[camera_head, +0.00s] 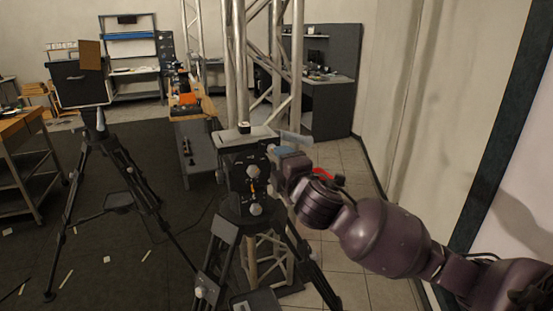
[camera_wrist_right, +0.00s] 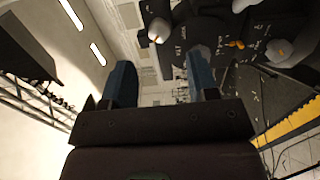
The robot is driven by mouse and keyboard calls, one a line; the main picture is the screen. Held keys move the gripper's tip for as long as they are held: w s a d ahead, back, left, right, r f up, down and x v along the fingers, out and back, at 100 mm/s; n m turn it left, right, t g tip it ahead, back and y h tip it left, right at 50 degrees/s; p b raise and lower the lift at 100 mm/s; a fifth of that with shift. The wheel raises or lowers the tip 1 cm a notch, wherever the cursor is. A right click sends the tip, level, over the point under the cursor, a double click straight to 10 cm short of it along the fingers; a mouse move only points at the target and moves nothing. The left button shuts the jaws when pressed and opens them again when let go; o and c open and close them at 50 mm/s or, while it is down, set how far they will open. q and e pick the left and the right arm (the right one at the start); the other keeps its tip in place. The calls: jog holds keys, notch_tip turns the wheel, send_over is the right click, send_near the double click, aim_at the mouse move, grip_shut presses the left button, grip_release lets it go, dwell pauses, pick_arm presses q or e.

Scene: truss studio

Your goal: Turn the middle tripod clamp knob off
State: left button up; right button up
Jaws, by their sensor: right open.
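A black tripod (camera_head: 250,213) stands in the centre with a dark clamp panel (camera_head: 240,180) on its head. A pale upper knob (camera_head: 253,171), a small orange middle knob (camera_head: 253,188) and a pale lower knob (camera_head: 256,209) run down the panel. In the right wrist view, the orange knob (camera_wrist_right: 235,43) lies between two pale grey knobs. My right gripper (camera_head: 283,146) is beside the panel's upper right in the head view. Its two blue fingers (camera_wrist_right: 160,78) are apart with nothing between them. The orange knob is outside them, past the right finger. My left gripper is out of view.
A metal truss tower (camera_head: 237,60) rises behind the tripod. Another tripod (camera_head: 125,175) bears a black box light (camera_head: 82,84) at the left. A workbench (camera_head: 330,95) stands behind, and a wall (camera_head: 425,90) is close on the right.

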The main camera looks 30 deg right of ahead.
jog(key=shift+v, duration=2)
